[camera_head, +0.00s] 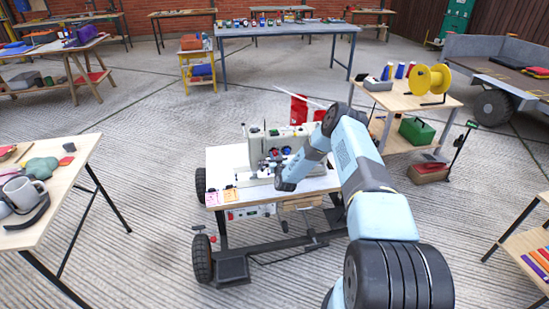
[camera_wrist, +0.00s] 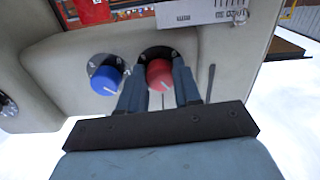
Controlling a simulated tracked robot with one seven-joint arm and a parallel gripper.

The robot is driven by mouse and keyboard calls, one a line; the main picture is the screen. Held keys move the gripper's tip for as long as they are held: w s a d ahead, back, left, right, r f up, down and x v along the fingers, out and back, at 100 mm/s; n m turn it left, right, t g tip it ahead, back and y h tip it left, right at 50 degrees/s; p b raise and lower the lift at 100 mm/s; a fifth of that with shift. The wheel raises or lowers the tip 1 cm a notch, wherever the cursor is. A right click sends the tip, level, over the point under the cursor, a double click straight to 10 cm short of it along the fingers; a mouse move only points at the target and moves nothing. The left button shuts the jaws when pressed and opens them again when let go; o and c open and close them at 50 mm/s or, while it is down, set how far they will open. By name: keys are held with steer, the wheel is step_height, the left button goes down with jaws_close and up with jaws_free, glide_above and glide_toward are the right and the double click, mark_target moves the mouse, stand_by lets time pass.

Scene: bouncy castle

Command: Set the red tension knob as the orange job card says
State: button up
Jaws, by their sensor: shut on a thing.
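The red tension knob (camera_wrist: 159,74) is on the cream sewing machine (camera_wrist: 65,45), with a dark dial plate behind it. In the wrist view my gripper (camera_wrist: 158,84) has one finger on each side of the knob and is shut on it. A pale pointer line shows on the knob's face, but the dial marks are too small to read. In the head view the machine (camera_head: 298,136) stands on a wheeled table, with my gripper (camera_head: 274,164) at its front. The orange job card (camera_head: 230,194) lies at the table's front left; its writing is unreadable.
A blue knob (camera_wrist: 105,79) sits close to the left of the red one in the wrist view. A pink card (camera_head: 212,198) lies beside the orange card. A table with a yellow spool (camera_head: 427,79) stands behind right.

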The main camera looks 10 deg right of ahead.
steer(key=m, duration=0.4)
steer(key=shift+a, duration=0.15)
steer(key=m, duration=0.8)
steer(key=shift+s, duration=0.1)
steer(key=shift+m, duration=1.7)
steer(key=shift+d+f, duration=0.1)
steer(key=shift+d, duration=0.15)
steer(key=o, duration=0.8)
steer(key=shift+c, duration=0.2)
steer(key=o, duration=0.3)
steer(key=shift+a, duration=0.1)
